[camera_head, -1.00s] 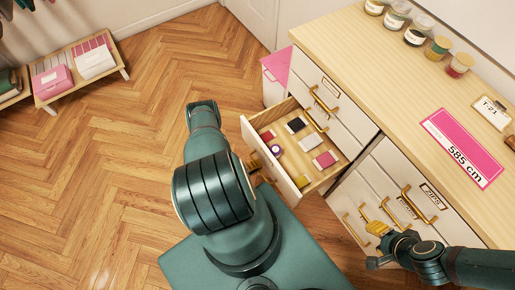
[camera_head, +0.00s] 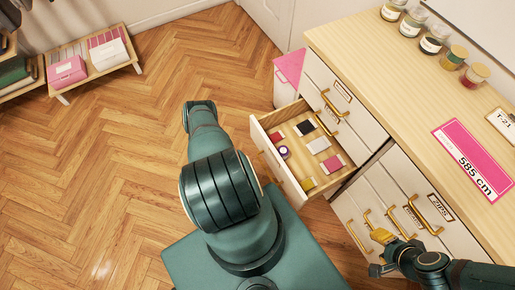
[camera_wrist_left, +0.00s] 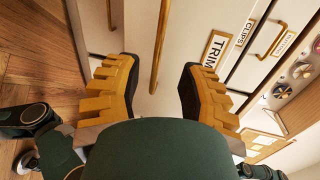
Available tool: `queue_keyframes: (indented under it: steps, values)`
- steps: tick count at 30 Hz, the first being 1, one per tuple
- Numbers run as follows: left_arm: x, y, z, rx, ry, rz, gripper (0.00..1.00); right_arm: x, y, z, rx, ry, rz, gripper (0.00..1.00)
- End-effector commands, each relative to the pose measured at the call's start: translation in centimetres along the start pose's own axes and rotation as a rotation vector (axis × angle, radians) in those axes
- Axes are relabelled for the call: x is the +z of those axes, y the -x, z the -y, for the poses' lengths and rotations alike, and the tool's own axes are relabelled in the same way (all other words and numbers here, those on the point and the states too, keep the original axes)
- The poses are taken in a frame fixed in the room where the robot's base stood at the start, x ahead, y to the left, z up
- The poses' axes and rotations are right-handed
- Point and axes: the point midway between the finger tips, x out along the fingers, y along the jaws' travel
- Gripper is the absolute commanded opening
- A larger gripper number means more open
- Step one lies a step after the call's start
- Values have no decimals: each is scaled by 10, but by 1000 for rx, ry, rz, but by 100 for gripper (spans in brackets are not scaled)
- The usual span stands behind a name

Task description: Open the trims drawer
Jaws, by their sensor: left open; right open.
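The trims drawer front (camera_wrist_left: 172,25) shows in the left wrist view with a white label reading "TRIM" and a gold bar handle (camera_wrist_left: 158,45). My left gripper (camera_wrist_left: 159,64) is open, one yellow finger on each side of this handle, with visible gaps. In the head view one drawer (camera_head: 282,168) of the left column stands pulled out. Its label does not show there, but its place below the others fits the trims drawer. My left arm hides my left gripper in that view. My right gripper (camera_head: 382,237) is open near the right column's lower handles.
The open drawer holds several small cards and a purple roll (camera_head: 284,152). Drawers above it are closed; one is labelled "CLIPS" (camera_wrist_left: 248,33). Jars (camera_head: 434,38) and a pink tag (camera_head: 473,160) sit on the cabinet top (camera_head: 390,85). The wooden floor (camera_head: 110,170) at left is clear.

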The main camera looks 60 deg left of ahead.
Motion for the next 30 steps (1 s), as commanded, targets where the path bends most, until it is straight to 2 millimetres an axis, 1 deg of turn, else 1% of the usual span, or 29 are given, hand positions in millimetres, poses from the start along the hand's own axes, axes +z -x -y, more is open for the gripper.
queue_keyframes:
  steps: [1, 3, 6, 9, 30]
  values:
    - [0, 9, 0, 2, 1, 2, 40, 0, 0, 0, 0, 0, 0, 47]
    - [0, 19, 0, 1, 0, 2, 40, 0, 0, 0, 0, 0, 0, 47]
    - [0, 28, 0, 0, 0, 1, 40, 0, 0, 0, 0, 0, 0, 47]
    - [0, 33, 0, 0, 0, 1, 40, 0, 0, 0, 0, 0, 0, 47]
    - [0, 34, 0, 0, 0, 0, 40, 0, 0, 0, 0, 0, 0, 47]
